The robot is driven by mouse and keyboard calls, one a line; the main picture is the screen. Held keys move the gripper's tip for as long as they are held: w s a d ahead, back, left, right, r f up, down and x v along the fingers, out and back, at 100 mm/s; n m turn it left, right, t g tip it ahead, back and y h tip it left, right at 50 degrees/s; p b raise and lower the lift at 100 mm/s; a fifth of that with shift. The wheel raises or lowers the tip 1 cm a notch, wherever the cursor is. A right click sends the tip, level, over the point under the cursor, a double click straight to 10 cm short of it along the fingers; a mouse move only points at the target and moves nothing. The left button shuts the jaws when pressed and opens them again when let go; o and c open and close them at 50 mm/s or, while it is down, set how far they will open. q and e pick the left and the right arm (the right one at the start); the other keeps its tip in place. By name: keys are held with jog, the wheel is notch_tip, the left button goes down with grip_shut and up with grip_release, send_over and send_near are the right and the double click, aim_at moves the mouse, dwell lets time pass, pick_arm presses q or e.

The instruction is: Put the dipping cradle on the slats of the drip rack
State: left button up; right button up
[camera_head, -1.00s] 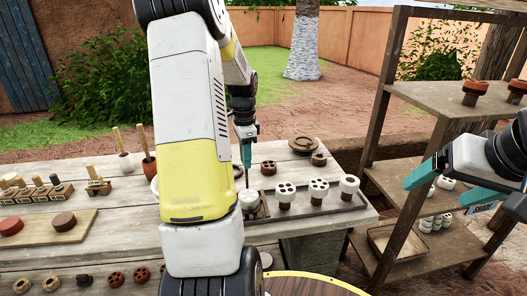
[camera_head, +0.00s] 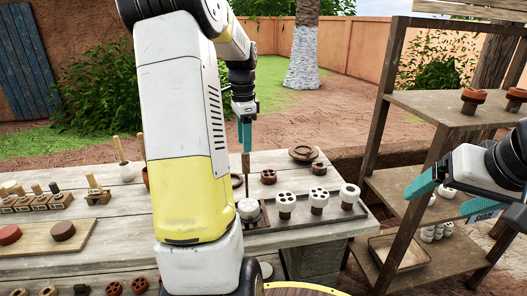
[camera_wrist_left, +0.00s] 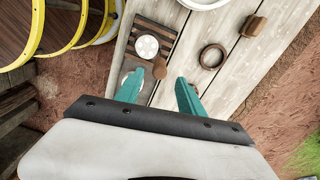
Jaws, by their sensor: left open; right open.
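My right gripper (camera_head: 437,203) is open and empty in front of the shelf, far right of the cradle.
A dark tray (camera_head: 335,219) with several white-topped pieces extends right of the cradle. Brown ring-shaped pieces (camera_head: 303,154) lie behind it. A wooden shelf unit (camera_head: 433,103) stands at the right. Stamps and a board (camera_head: 42,240) lie left. My left arm hides the table's middle.

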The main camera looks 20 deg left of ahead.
pick_arm(q)
jog(key=shift+r, duration=0.95)
jog(key=s+d+r+n+t, duration=0.35)
jog(key=s+d+r, duration=0.35)
jog(key=s+d, duration=0.3)
jog(key=s+d+f+n+t+h, duration=0.1)
jog(key=s+d+n+t+h, duration=0.1)
jog(key=s+d+n, duration=0.3)
jog(key=s+d, duration=0.4)
jog(key=s, duration=0.2)
jog(key=shift+f+n+t, duration=0.3)
jog(key=shift+n+t, duration=0.05)
